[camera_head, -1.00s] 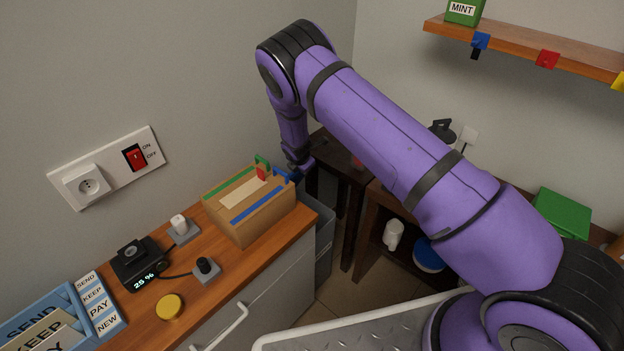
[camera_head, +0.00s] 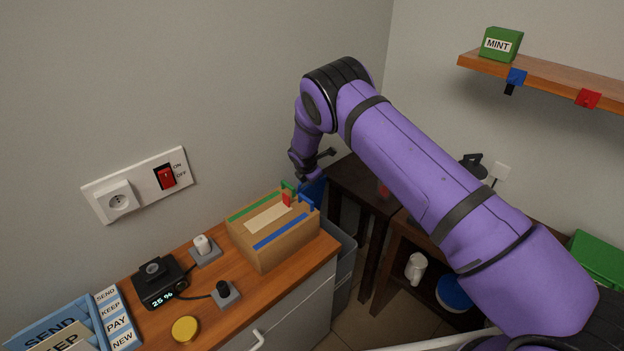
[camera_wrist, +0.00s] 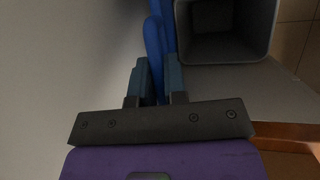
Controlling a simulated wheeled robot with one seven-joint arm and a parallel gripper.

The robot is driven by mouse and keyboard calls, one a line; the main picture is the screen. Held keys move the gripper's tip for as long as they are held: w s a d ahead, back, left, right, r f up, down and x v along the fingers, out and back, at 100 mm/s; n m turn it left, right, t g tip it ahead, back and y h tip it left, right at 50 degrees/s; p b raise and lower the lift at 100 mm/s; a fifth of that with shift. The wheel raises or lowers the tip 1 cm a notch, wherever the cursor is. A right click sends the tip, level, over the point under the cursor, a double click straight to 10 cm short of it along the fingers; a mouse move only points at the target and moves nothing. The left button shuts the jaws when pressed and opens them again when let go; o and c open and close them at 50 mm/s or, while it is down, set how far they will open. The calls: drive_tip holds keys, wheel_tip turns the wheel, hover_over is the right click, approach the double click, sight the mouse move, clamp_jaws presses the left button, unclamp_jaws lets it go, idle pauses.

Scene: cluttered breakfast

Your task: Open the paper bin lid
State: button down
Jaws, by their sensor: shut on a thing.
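The paper bin is a grey bin (camera_head: 345,265) standing beside the end of the counter. Its open mouth (camera_wrist: 226,55) shows in the wrist view, with the grey inner walls visible. The blue lid (camera_head: 315,190) stands raised near the wall, partly hidden behind the wooden file box in the head view. In the wrist view the lid's blue edge or handle (camera_wrist: 154,42) runs between my fingers. My gripper (camera_wrist: 156,75) is shut on this blue part, at the left of the bin mouth. The fingertips are hidden in the head view.
The wooden file box (camera_head: 290,249) with coloured tabs sits on the counter's end, close to my wrist. A dark side table (camera_head: 362,180) stands right of the bin. Chargers, a yellow disc (camera_head: 185,329) and a wall switch (camera_head: 167,176) lie further left.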

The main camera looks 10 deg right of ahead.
drive_tip(key=c, duration=1.2)
unclamp_jaws()
drive_tip(key=shift+o, duration=0.2)
drive_tip(key=v, duration=1)
drive_tip(key=shift+s+r, duration=0.2)
drive_tip(key=shift+r, duration=0.15)
